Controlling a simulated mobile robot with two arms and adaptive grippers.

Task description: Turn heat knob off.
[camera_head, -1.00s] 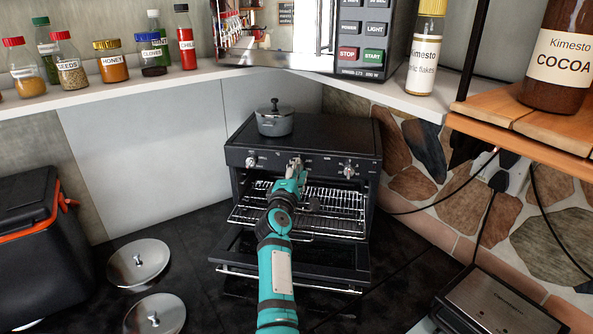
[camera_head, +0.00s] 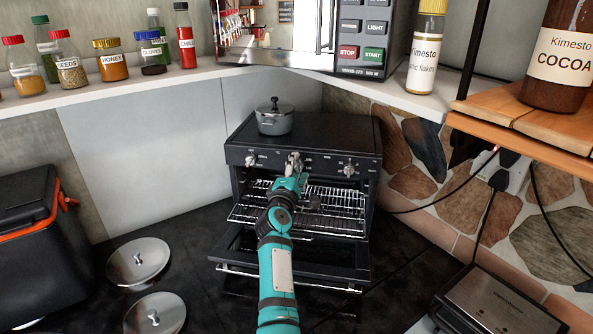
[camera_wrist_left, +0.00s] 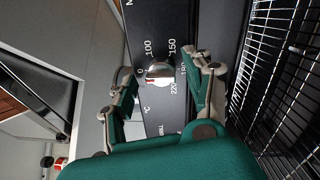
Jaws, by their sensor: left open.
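The heat knob (camera_wrist_left: 160,71) is a silver dial on the oven's dark front panel, ringed by temperature marks such as 100, 150 and 220 and a °C sign. In the left wrist view it sits between the two spread fingers of my left gripper (camera_head: 293,160), with visible gaps on both sides. My left gripper is open at the front of the panel. In the head view the gripper covers this knob. My right gripper is in neither view.
The black oven (camera_head: 310,133) has its door down and wire racks (camera_head: 335,205) showing below the gripper. Other knobs sit left (camera_head: 250,161) and right (camera_head: 348,170) on the panel. A grey pot (camera_head: 275,122) stands on top.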

